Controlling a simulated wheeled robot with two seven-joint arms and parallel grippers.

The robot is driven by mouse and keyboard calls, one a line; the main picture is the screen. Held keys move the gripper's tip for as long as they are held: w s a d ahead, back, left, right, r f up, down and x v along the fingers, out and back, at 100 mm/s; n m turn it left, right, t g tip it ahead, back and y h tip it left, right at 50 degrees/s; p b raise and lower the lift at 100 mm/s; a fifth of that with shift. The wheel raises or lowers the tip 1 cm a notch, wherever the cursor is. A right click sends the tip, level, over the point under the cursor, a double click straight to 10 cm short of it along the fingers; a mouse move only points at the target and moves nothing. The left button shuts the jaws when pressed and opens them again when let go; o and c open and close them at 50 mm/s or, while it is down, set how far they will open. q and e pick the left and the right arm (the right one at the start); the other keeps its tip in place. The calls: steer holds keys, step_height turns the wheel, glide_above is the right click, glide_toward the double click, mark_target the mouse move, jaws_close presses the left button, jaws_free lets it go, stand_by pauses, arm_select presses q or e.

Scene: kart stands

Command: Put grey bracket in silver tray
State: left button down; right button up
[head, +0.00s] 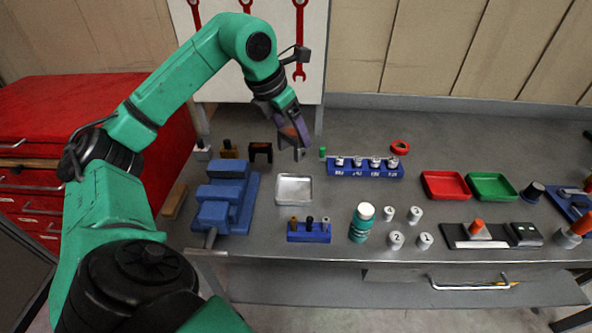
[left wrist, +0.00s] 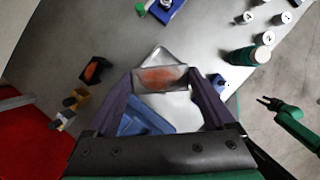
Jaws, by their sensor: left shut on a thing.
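My left gripper (head: 294,146) is shut on the grey bracket (head: 300,154), above the bench and behind the silver tray. In the left wrist view the bracket (left wrist: 160,77) shows a rusty red patch and sits between the fingertips of my left gripper (left wrist: 160,80). The silver tray (head: 294,202) is a shallow square tray, empty, on the bench. In the left wrist view the tray (left wrist: 180,112) lies behind the bracket, which hides part of it. My right gripper (left wrist: 267,103) is small at the right of the left wrist view, looks open and empty, and is away from the bracket.
A blue stepped block (head: 225,203) stands left of the tray, a blue holder (head: 309,236) in front. A black bracket-like part (head: 260,149) is behind left. A blue rack (head: 365,171), teal bottle (head: 361,224), red bin (head: 445,184) and green bin (head: 491,185) are to the right.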

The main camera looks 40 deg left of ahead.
arm_select(q)
steer(key=f, duration=0.3)
steer(key=f+b, duration=0.1)
steer(key=f, duration=0.3)
steer(key=w+f, duration=0.1)
steer(key=f, duration=0.3)
steer(key=shift+b, duration=0.4)
steer(key=shift+s+f, duration=0.25)
steer(key=shift+f, duration=0.9)
steer(key=shift+w+f, duration=0.15)
steer(key=shift+f, duration=0.1)
jaws_free()
arm_select(e)
steer(key=f, duration=0.3)
steer(key=shift+s+a, duration=0.1)
steer(key=shift+a, duration=0.25)
arm_select(q)
steer(key=shift+r, duration=0.15)
arm_select(e)
steer(key=shift+r, duration=0.15)
